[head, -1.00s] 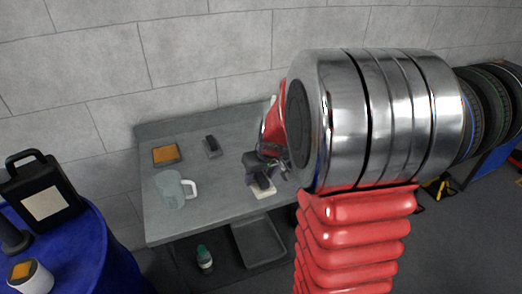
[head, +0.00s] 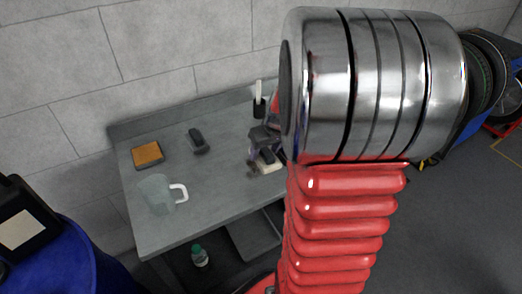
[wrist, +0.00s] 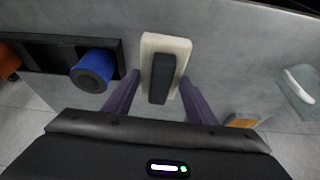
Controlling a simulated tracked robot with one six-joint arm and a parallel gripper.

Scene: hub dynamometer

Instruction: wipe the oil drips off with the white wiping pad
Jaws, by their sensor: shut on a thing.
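The white wiping pad (wrist: 178,45) has a dark grip block (wrist: 160,78) on top. My gripper (wrist: 160,103) is shut on it, with a purple-grey finger on each side of the block. In the head view the pad (head: 270,168) shows as a pale slab under my gripper (head: 264,150), at the right part of the grey bench (head: 215,190). I cannot tell whether the pad touches the bench top. I cannot make out any oil drips in either view. My arm hides the bench's right end.
An orange-topped block (head: 147,152), a dark block (head: 198,140) and a clear jug (head: 158,195) with a white handle stand on the bench to the left. A dark holder (head: 259,108) stands near the back. A blue cylinder (wrist: 93,70) shows in the wrist view. A bottle (head: 199,256) is below.

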